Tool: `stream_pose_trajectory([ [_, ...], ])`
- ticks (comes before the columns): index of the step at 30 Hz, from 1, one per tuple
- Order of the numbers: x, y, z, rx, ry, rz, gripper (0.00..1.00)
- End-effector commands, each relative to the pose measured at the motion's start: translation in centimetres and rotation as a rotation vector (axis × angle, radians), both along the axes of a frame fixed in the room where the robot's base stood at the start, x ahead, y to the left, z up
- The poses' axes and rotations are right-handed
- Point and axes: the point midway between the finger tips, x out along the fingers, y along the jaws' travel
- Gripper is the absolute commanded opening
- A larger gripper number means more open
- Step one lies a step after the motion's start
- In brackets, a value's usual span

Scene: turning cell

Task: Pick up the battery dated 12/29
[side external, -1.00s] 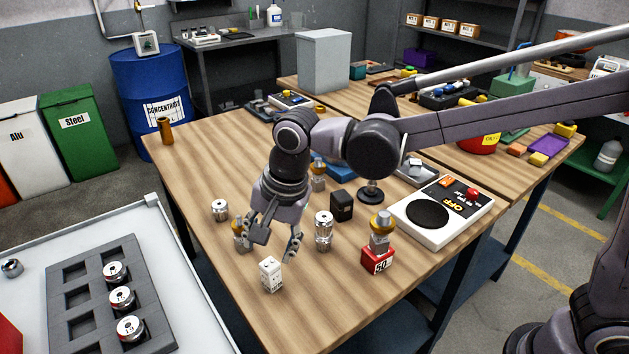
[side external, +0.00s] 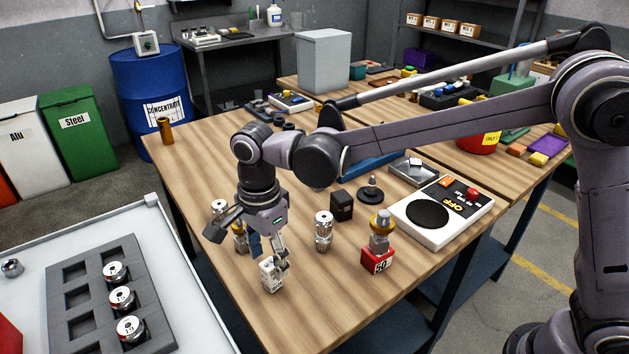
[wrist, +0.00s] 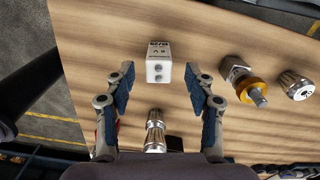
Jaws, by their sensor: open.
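The battery (side external: 271,277) is a small white block standing on the wooden table near its front left edge. In the wrist view the battery (wrist: 158,59) shows two round terminals and dark printing that seems to end in 29; the full date is hard to read. My gripper (wrist: 158,72) is open and empty, its blue-padded fingers spread to the left and right of the battery's near end. In the side view my gripper (side external: 250,242) is tilted over the table, with one finger overlapping the battery's top. Whether it touches cannot be told.
A silver tool holder (side external: 323,232) stands right of my gripper. A brass-collared holder (wrist: 242,82) and another silver part (wrist: 297,84) are close by. A red block (side external: 377,261) marked 50 bears another holder. A black block (side external: 342,205) and a white scale (side external: 455,212) are farther right.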

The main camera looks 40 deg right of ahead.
Motion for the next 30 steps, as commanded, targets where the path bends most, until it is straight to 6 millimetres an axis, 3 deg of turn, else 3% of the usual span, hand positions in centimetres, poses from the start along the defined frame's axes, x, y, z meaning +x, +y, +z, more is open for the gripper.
stream_pose_trajectory([
  [9,-0.1,-0.1,-4.1,-0.001,-0.002,0.000,0.55],
  [19,-0.2,-0.1,-4.8,0.000,-0.003,0.000,0.55],
  [20,-0.2,-0.1,-4.8,0.000,-0.003,0.000,0.52],
  [25,-0.2,-0.1,-4.8,0.000,-0.003,0.000,0.03],
  [30,-0.2,-0.1,-4.8,0.000,-0.003,0.000,0.00],
])
